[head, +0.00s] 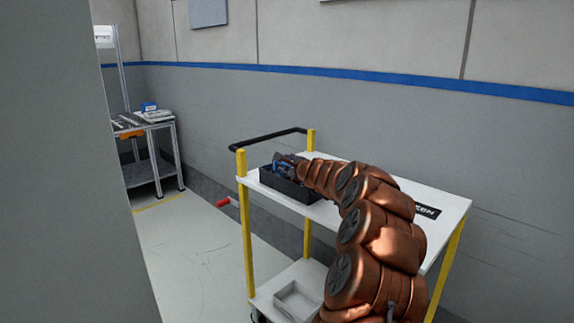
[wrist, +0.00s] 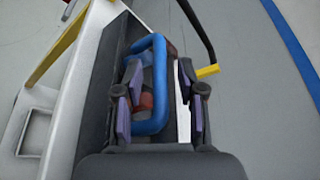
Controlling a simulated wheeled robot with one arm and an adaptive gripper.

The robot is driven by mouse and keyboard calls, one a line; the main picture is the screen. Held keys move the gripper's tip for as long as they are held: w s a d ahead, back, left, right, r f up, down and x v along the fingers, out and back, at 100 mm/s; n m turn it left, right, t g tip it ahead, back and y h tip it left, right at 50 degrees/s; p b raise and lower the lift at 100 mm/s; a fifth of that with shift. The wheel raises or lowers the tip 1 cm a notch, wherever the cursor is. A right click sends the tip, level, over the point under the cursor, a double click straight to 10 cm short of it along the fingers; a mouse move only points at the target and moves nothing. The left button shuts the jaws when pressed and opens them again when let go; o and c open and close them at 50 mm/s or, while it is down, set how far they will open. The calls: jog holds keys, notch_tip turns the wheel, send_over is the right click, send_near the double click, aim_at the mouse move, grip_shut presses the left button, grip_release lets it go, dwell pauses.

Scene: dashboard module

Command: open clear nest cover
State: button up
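My gripper (wrist: 162,105) reaches into a black box (head: 290,186) on the white cart top. In the wrist view its two fingers stand apart. A blue loop-shaped part (wrist: 159,75) lies between them, close to the left finger, with a gap to the right finger. I cannot tell whether the loop touches the left finger. A reddish part (wrist: 147,101) shows inside the loop, and a white strip (wrist: 183,98) lies beside the right finger. In the head view my wrist hides much of the box's contents. I cannot make out a clear cover in either view.
The cart (head: 440,200) has yellow posts, a black handle rail (head: 268,138) and a lower shelf with a grey tray (head: 298,297). A wall stands behind it. A workbench (head: 148,125) is at the far left. A grey panel (head: 70,170) blocks the near left.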

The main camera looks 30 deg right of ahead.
jog(key=shift+w, duration=0.1)
grip_shut()
dwell(0.4)
dwell(0.3)
